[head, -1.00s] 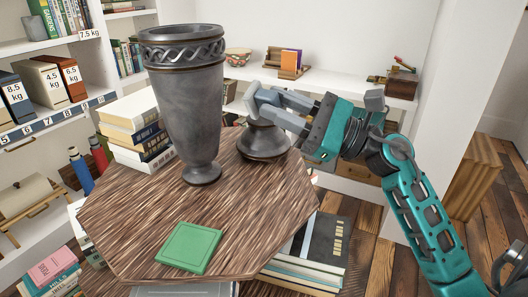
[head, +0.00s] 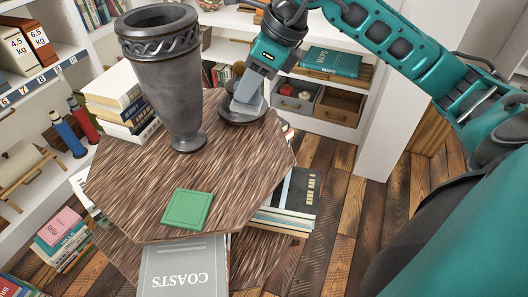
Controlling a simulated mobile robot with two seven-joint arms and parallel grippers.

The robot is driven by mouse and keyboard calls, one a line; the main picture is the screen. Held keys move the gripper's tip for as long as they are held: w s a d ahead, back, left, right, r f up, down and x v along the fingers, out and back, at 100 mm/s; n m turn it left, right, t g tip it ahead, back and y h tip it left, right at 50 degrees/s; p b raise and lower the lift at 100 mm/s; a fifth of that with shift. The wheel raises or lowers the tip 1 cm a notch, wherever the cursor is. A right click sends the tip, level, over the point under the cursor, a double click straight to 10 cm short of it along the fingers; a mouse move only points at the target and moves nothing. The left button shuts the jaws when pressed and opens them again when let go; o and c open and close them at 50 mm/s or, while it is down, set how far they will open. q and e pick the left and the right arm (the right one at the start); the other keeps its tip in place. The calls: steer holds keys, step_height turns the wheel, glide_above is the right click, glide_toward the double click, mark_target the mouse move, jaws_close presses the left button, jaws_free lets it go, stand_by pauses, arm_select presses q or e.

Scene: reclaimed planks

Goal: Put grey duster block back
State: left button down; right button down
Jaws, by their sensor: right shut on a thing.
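My right gripper (head: 252,90) comes down from the top, above the back right of the wooden tabletop. It is shut on a light grey block (head: 248,106), which I take to be the grey duster block; the fingers hide part of it. The block is in front of a dark round lid-like piece (head: 232,117) with a brownish knob; I cannot tell whether they touch. A tall dark grey urn (head: 165,75) stands upright to the left of the gripper. My left gripper is not in view.
Books (head: 122,105) are stacked behind left, and more books (head: 290,200) are below right. Shelves with books, bottles and drawers (head: 322,105) surround the table.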

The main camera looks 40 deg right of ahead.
steer(key=d+f, duration=0.1)
steer(key=f, duration=0.5)
steer(key=d+f+m, duration=0.1)
steer(key=f, duration=0.5)
steer(key=d+f+m+b, duration=0.1)
steer(key=f, duration=0.6)
steer(key=shift+s+d+g+h, duration=0.15)
steer(key=shift+g+h, duration=0.15)
steer(key=shift+h, duration=0.1)
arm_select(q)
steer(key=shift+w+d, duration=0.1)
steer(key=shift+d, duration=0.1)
arm_select(e)
steer(key=shift+f, duration=0.1)
steer(key=c, duration=1.1)
jaws_free()
steer(key=shift+f, duration=0.1)
steer(key=shift+o, duration=1.1)
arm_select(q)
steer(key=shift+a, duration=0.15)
arm_select(e)
steer(key=v, duration=1.2)
